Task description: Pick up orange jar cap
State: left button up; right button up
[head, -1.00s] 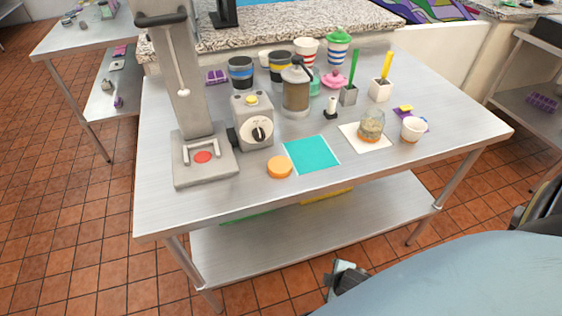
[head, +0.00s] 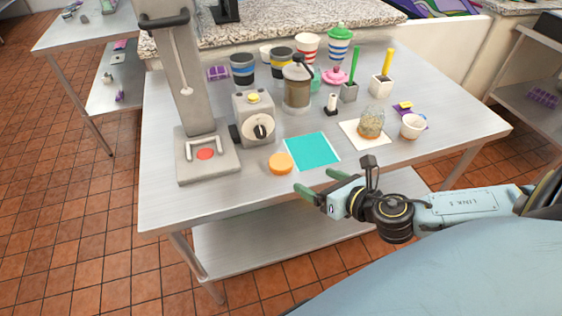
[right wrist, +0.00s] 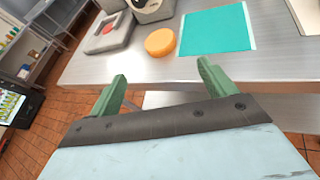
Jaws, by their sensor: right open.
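The orange jar cap (head: 281,163) lies flat on the metal table (head: 215,198) near its front edge, just left of a teal mat (head: 313,151). The cap also shows in the right wrist view (right wrist: 160,42), ahead of the fingers and between them. My right gripper (head: 303,192) has green fingers and is open and empty, in front of the table edge, a little right of the cap and nearer to me. In the right wrist view the fingers (right wrist: 160,90) are spread wide. My left gripper is not in view.
Left of the cap stands a tall grey press (head: 207,160), with a dial box (head: 256,125) behind the cap. A glass jar (head: 371,122) on a white mat and a white cup (head: 413,126) stand to the right. The table front right of the cap is clear.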

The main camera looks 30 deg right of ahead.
jog(key=n+y, duration=0.1)
jog(key=n, duration=0.2)
send_near(283, 163)
jog(key=x, duration=0.3)
jog(key=shift+w+a+f, duration=0.25)
jog(key=shift+a+f, duration=0.1)
jog(key=shift+w+f, duration=0.1)
jog(key=shift+w, duration=0.45)
jog(key=x, duration=0.4)
jog(key=shift+w+d, duration=0.15)
jog(key=shift+w, duration=0.05)
